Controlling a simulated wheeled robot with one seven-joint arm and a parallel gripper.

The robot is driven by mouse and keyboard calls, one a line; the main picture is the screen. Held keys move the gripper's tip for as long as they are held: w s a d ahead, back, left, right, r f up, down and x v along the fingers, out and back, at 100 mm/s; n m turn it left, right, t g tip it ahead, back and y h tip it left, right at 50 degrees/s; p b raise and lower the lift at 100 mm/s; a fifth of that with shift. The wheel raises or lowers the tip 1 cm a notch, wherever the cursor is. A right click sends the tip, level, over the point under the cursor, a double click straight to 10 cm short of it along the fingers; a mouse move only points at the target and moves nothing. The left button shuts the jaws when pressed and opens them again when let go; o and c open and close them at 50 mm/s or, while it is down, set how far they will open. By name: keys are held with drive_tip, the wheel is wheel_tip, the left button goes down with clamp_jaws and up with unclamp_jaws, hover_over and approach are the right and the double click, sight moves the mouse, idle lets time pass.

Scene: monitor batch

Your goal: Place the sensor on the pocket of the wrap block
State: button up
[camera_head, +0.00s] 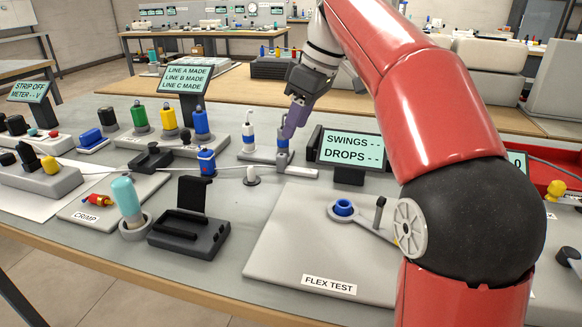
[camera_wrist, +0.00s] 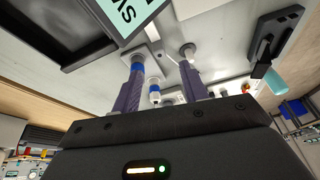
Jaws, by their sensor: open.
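My gripper (camera_head: 291,124) points down with its purple fingers over a light grey low block (camera_head: 300,172) that carries upright posts; this may be the wrap block, though no label on it is readable. A slim white-and-blue upright piece (camera_head: 248,134), possibly the sensor, stands at the block's left end. A blue-banded piece (camera_head: 282,143) stands at the fingertips, partly hidden by them. In the wrist view, my open fingers (camera_wrist: 167,88) stand apart with a small white piece with a blue band (camera_wrist: 155,94) showing between them. I cannot tell whether they touch it. No pocket is clearly visible.
A screen reading SWINGS and DROPS (camera_head: 350,149) stands close right of my gripper. A flex test plate (camera_head: 285,262) lies in front. A black cradle (camera_head: 188,232), a teal-topped tool (camera_head: 127,198) and a row of coloured pieces (camera_head: 170,120) stand to the left.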

sight(284, 155)
drive_tip(key=shift+n+y, duration=0.3)
drive_tip(key=shift+n, duration=0.6)
drive_tip(key=x, duration=0.2)
drive_tip(key=b+x, duration=0.1)
drive_tip(key=x, duration=0.4)
drive_tip(key=shift+w+d+f+b, duration=0.2)
drive_tip(key=shift+f+b, duration=0.1)
drive_tip(key=shift+f, duration=0.15)
clamp_jaws()
drive_tip(key=shift+r, duration=0.1)
